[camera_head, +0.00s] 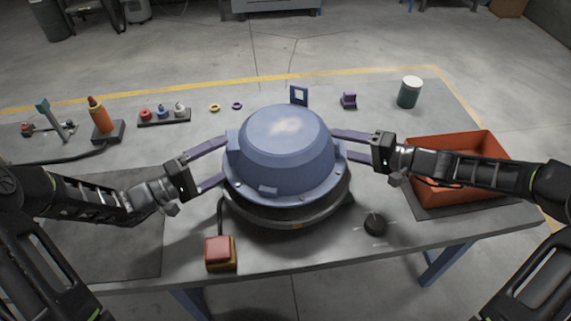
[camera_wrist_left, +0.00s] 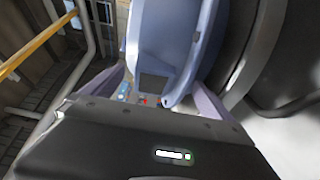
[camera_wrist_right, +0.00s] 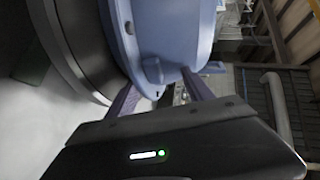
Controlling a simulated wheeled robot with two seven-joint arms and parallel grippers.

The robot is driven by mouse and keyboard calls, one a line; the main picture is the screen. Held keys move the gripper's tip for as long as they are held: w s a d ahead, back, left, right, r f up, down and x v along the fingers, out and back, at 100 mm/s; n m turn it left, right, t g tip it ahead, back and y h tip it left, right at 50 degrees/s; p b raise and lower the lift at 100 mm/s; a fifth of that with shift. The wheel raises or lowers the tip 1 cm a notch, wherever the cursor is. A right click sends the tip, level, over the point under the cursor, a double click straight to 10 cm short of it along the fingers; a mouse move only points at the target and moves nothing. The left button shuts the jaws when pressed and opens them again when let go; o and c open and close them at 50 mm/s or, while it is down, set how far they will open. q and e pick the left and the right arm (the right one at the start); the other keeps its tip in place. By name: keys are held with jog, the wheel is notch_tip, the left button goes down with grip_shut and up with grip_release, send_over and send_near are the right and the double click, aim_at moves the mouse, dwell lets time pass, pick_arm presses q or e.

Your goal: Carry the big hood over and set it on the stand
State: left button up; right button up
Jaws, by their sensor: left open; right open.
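The big hood (camera_head: 284,150) is a blue-grey dome with a flanged rim. It sits upright on the round dark stand (camera_head: 290,214) in the middle of the table. My left gripper (camera_head: 224,162) is open at the hood's left side, its fingers on either side of a block on the rim. My right gripper (camera_head: 345,144) is open at the right side in the same way. The hood also shows close up in the left wrist view (camera_wrist_left: 175,35) and the right wrist view (camera_wrist_right: 165,30). Whether the fingers touch it I cannot tell.
An orange-red bin (camera_head: 462,200) stands right, partly behind my right arm. A red button box (camera_head: 220,253) and a black knob (camera_head: 375,224) are in front.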

jog(key=shift+w+d+r, duration=0.1)
jog(key=shift+d, duration=0.1)
pick_arm(q)
jog(key=v, duration=1)
jog(key=shift+a, duration=0.2)
jog(key=shift+w, duration=0.1)
pick_arm(e)
jog(key=o, duration=0.9)
jog(key=shift+d, duration=0.1)
jog(key=v, duration=1.2)
pick_arm(q)
jog(key=shift+c, duration=0.6)
